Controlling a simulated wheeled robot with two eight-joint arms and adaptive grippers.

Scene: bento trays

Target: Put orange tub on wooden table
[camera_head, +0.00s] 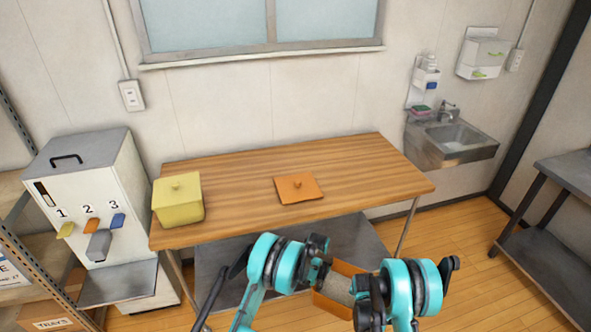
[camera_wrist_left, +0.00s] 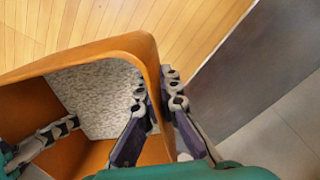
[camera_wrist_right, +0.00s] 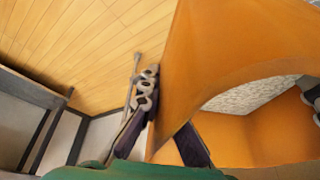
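The orange tub (camera_head: 345,267) is open on top and holds pale speckled contents (camera_head: 334,288). It is held off the table, in front of the wooden table (camera_head: 240,212) and low in the head view. My left gripper (camera_wrist_left: 156,92) has one finger inside and one outside the tub's wall (camera_wrist_left: 100,47), closed on it. My right gripper (camera_wrist_right: 165,105) straddles the opposite wall, which also shows in the right wrist view (camera_wrist_right: 205,65); its inner fingertip is hidden behind that wall. An orange lid (camera_head: 298,187) lies on the table.
A lidded yellow tub (camera_head: 178,200) stands at the table's left end. A numbered dispenser (camera_head: 100,190) is to its left. The table's right part and the space between yellow tub and orange lid are clear. A sink (camera_head: 455,138) is at the right.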

